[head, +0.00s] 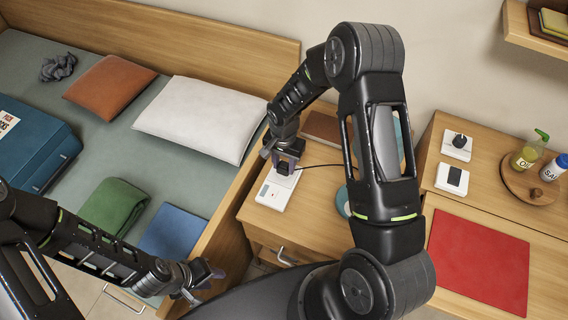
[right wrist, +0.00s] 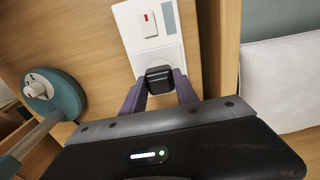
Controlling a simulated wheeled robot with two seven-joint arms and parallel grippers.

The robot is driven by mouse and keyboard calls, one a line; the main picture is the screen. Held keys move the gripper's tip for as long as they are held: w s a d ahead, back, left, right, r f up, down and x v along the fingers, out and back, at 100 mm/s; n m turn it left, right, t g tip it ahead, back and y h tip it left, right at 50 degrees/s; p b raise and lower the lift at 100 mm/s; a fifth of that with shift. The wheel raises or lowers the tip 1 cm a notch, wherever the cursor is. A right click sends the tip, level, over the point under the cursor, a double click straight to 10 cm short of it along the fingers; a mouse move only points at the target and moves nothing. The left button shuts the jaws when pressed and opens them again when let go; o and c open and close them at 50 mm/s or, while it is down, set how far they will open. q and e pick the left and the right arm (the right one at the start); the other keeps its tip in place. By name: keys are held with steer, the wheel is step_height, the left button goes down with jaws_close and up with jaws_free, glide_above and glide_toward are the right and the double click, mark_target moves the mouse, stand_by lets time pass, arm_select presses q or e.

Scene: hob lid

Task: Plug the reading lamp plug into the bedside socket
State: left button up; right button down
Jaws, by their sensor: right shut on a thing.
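The black lamp plug (head: 284,168) is held between the fingers of my right gripper (head: 286,158), which is shut on it. The plug also shows in the right wrist view (right wrist: 160,80), between the purple fingers. The white socket plate (head: 272,196) lies on the bedside cabinet; it also shows in the right wrist view (right wrist: 146,28), with a red-marked switch. The plug is over the plate's end beyond the switch. The pins and holes are hidden, so I cannot tell whether it is seated. My left gripper (head: 204,282) is empty near the bed's front; its jaw opening is unclear.
A dark cable (head: 318,166) runs right from the plug behind my right arm. The teal lamp base (right wrist: 62,98) stands beside the socket. The bed's wooden side (head: 222,222) borders the cabinet. A pillow (head: 200,117) lies left. Another cabinet with a red mat (head: 478,260) stands right.

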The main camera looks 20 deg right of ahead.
mark_target(284, 164)
steer(key=shift+b, duration=0.55)
stand_by(1.6)
steer(key=shift+f+b, duration=0.6)
steer(key=c, duration=0.9)
jaws_free()
steer(key=shift+o, duration=0.2)
step_height(284, 164, up, 8)
steer(key=shift+f+b, duration=0.1)
steer(key=shift+b, duration=0.25)
